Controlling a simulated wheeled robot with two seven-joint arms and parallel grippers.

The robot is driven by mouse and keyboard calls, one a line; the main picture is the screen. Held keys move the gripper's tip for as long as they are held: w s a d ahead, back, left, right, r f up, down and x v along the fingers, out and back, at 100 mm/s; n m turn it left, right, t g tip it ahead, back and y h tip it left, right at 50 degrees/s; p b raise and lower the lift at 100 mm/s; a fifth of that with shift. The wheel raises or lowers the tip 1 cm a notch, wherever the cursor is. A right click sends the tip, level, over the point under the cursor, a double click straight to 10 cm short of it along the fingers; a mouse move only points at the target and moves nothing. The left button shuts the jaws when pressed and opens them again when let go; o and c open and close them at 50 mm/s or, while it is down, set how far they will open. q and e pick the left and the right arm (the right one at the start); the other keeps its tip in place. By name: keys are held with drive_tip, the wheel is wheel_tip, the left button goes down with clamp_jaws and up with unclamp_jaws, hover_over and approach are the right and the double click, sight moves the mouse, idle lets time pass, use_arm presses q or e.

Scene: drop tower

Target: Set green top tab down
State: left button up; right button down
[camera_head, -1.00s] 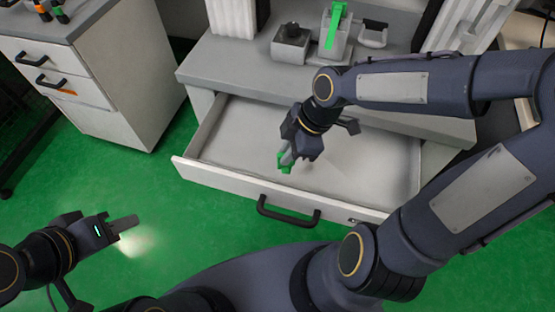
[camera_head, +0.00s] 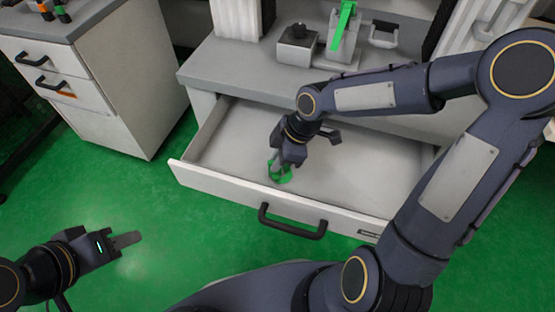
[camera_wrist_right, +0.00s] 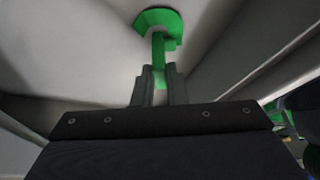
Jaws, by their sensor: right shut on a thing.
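The green top tab (camera_head: 281,172) is held low inside the open drawer (camera_head: 225,180), close to its front panel. My right gripper (camera_head: 277,160) points down and is shut on it. In the right wrist view the tab (camera_wrist_right: 158,22) shows a wide rounded end and a narrow stem between the fingers (camera_wrist_right: 158,85). Whether the tab touches the drawer floor I cannot tell. My left gripper (camera_head: 125,240) is over the green floor at the lower left, away from the drawer. Its finger opening is not clear from this angle.
The drawer is otherwise bare, with free room to the right. Its black handle (camera_head: 292,222) sticks out in front. On the bench above stand a grey box with a black knob (camera_head: 297,45) and a device with a green lever (camera_head: 343,30). A white cabinet (camera_head: 130,90) stands left.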

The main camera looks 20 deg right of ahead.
drive_tip(key=shift+f, duration=0.2)
drive_tip(key=c, duration=1.5)
unclamp_jaws()
drive_tip(key=shift+o, duration=0.2)
drive_tip(key=w+p+v, duration=0.1)
drive_tip(key=p+v, duration=0.4)
drive_tip(key=v, duration=0.6)
drive_tip(key=s+d+r+m+t, duration=0.2)
drive_tip(key=s+r+m, duration=0.1)
drive_tip(key=s+m, duration=0.5)
drive_tip(key=s+d+r+m+t, duration=0.2)
drive_tip(key=s+r+m, duration=0.2)
drive_tip(key=s+m, duration=0.4)
drive_tip(key=shift+s+m+t+h+p, duration=0.35)
drive_tip(key=shift+m+t+h, duration=0.05)
drive_tip(key=shift+m, duration=0.3)
